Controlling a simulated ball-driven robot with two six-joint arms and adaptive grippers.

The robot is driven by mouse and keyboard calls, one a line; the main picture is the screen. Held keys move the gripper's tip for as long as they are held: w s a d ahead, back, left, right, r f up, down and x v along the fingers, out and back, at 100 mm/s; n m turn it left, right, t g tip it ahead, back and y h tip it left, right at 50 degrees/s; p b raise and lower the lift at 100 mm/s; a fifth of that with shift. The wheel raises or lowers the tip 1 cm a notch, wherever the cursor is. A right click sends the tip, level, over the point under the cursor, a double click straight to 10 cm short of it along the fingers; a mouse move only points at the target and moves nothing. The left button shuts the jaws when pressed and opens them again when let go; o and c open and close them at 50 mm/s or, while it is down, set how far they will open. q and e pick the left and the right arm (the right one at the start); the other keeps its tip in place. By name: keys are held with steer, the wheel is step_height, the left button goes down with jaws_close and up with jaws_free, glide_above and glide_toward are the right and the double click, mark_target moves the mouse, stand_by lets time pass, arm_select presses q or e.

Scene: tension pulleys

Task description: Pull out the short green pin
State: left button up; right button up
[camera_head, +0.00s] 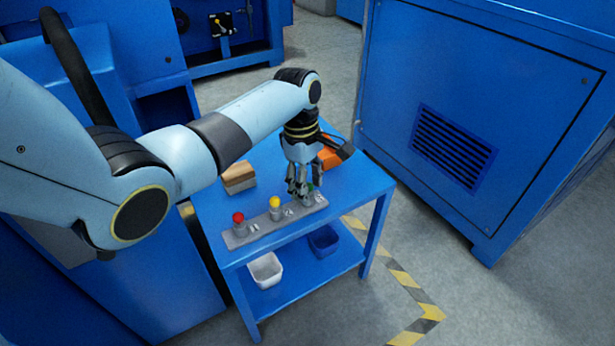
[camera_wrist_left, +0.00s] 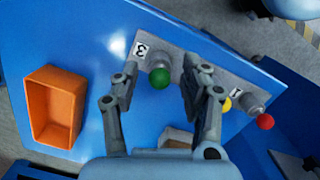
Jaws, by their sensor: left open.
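The green pin (camera_wrist_left: 160,78) has a round green head and sits in a grey holder strip (camera_wrist_left: 205,48) beside a label reading 3. In the head view the green pin (camera_head: 310,187) is mostly hidden behind my left gripper (camera_head: 302,188). The yellow pin (camera_head: 275,202) and red pin (camera_head: 238,217) stand in the same strip to its left. In the wrist view my left gripper (camera_wrist_left: 160,68) is open, with one finger on each side of the green head. I see gaps between head and fingers there. My right gripper is in neither view.
An orange box (camera_wrist_left: 55,108) and a wooden block (camera_head: 239,177) are on the blue table (camera_head: 352,190). A white bin (camera_head: 264,270) and a blue bin (camera_head: 323,240) stand on its lower shelf. A big blue cabinet (camera_head: 480,100) stands to the right.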

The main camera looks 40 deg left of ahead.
arm_select(q)
steer(key=shift+c, duration=0.2)
steer(key=c, duration=0.4)
jaws_close()
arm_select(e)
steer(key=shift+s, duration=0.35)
arm_select(q)
steer(key=shift+r, duration=0.1)
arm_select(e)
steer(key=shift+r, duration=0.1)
arm_select(q)
steer(key=shift+r+p, duration=0.15)
steer(key=shift+p, duration=0.15)
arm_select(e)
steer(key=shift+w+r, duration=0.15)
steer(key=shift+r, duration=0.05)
